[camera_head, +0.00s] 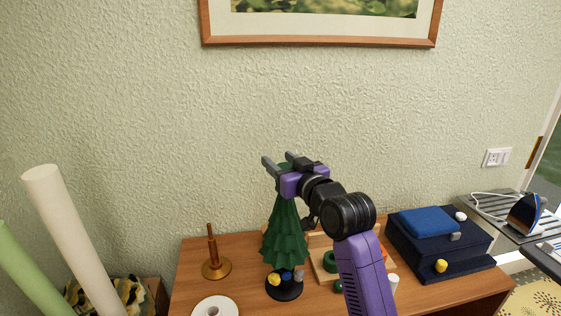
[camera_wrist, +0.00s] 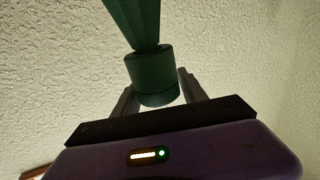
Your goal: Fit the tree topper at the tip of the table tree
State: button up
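The table tree (camera_head: 285,242) is a dark green layered cone standing upright on a round black base on the desk. My gripper (camera_head: 280,159) is at the tree's top, and its purple body hides part of the tip in the head view. In the wrist view, which looks upside down, a green cone (camera_wrist: 135,22) narrows to a short green cylinder (camera_wrist: 152,78). My gripper's fingers lie on either side of this cylinder. I cannot tell whether they press on it. I cannot tell whether the cylinder is the tree topper or part of the tree.
A brass-coloured stand (camera_head: 213,265) and a white ring (camera_head: 215,306) are left of the tree on the brown desk (camera_head: 189,262). A wooden rack and small pieces stand right of it. A dark blue box (camera_head: 437,253) is farther right. The wall is close behind.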

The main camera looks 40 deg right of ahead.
jog(key=shift+o, duration=1.1)
jog(key=b+v, duration=0.1)
jog(key=v, duration=0.7)
jog(key=shift+b, duration=0.3)
jog(key=shift+w+r, duration=0.1)
notch_tip(320, 180, up, 4)
jog(key=s+d+m+t+h, duration=0.1)
jog(key=s+t+h, duration=0.1)
jog(key=s+a+f+y, duration=0.1)
jog(key=s+a+f, duration=1.3)
jog(key=f, duration=0.2)
jog(key=s+a+f+n+g+y, duration=0.2)
jog(key=s+a+f, duration=0.3)
jog(key=s, duration=0.4)
jog(key=s+a+f+n+g+y, duration=0.2)
jog(key=s+a+f+y, duration=0.2)
jog(key=s, duration=0.6)
jog(key=shift+s+a+f, duration=0.2)
jog(key=shift+a+f, duration=0.55)
jog(key=shift+f, duration=0.1)
